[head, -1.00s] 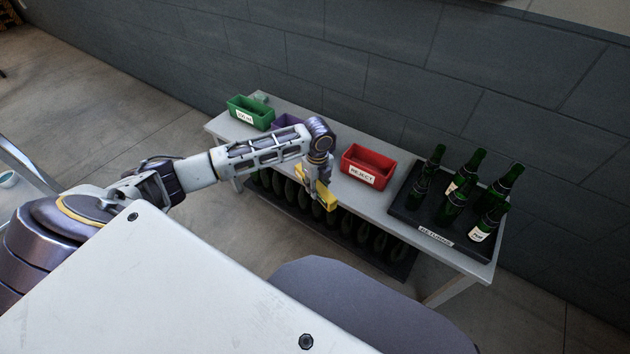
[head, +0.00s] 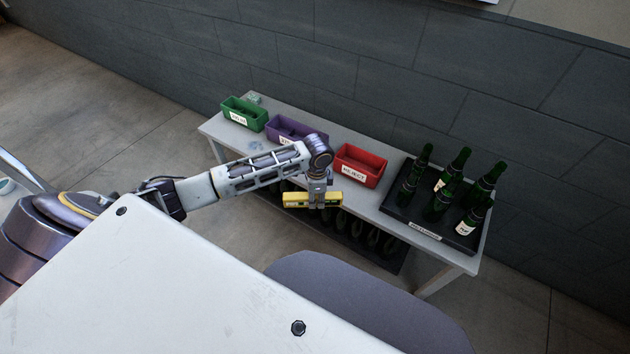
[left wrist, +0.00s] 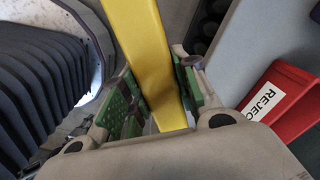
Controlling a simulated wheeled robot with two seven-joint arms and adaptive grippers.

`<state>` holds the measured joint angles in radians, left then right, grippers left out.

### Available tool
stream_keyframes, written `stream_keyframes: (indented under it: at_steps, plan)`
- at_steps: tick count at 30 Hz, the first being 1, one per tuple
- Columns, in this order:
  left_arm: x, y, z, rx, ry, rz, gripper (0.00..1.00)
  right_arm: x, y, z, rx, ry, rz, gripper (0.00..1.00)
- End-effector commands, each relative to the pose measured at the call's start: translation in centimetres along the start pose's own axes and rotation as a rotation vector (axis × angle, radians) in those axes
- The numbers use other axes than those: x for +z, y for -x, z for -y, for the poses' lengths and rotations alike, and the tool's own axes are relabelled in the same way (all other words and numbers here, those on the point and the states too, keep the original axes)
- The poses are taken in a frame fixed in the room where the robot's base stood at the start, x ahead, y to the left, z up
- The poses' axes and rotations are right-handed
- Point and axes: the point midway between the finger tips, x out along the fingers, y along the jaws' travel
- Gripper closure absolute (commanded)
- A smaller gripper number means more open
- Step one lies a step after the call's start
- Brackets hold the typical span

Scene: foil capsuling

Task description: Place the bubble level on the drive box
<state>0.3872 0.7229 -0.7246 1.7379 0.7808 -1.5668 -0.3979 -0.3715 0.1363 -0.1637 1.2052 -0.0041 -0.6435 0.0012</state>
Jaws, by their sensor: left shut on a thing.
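The yellow bubble level (head: 297,200) is in my left gripper (head: 319,203), held across the jaws and roughly level in the head view. It is in front of the bench's near edge. In the left wrist view the level (left wrist: 150,55) runs between the two green-padded fingers of the gripper (left wrist: 160,100), which are shut on it. The drive box cannot be made out in either view. My right gripper is out of view.
A grey bench (head: 385,210) stands along the wall. It carries a green bin (head: 244,114), a purple bin (head: 296,130), a red REJECT bin (head: 361,166) and a black tray (head: 403,215) with several green bottles (head: 441,201). More bottles lie on a lower shelf (head: 350,240).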

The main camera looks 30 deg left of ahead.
Motion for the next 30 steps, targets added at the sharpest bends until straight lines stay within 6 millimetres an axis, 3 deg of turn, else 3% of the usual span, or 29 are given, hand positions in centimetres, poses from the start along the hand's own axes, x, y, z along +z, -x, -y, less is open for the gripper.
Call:
stream_keyframes:
  at_steps: [15,30]
  plan:
    - [-0.7,0.4,-2.5,0.005,0.490,-0.004,1.00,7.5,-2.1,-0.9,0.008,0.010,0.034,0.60]
    - [-1.1,0.6,-4.7,0.009,0.943,-0.002,1.00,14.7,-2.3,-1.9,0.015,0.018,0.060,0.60]
